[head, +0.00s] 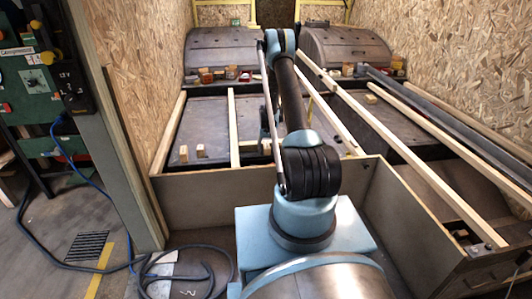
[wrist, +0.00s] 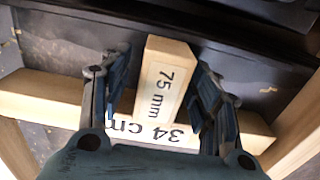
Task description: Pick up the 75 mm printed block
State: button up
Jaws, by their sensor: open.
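The 75 mm printed block (wrist: 168,75) is a pale wooden block with dark lettering, seen in the wrist view. It stands between the two fingers of my gripper (wrist: 162,64), which is open with a finger on either side. A narrow gap shows on both sides of the block, so it does not look clamped. In the head view my arm hides the gripper's fingers, and I cannot make out the printed block there.
A longer wooden piece marked 34 cm (wrist: 45,97) lies crosswise by the block, partly behind my fingers. In the head view, long timber strips (head: 400,142) span the van floor, small blocks (head: 200,151) lie at left, and two wheel arches (head: 222,52) stand at the back.

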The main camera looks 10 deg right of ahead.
jog(key=shift+f, duration=0.25)
jog(key=c, duration=1.3)
jog(key=shift+o, duration=0.2)
jog(key=shift+r, duration=0.1)
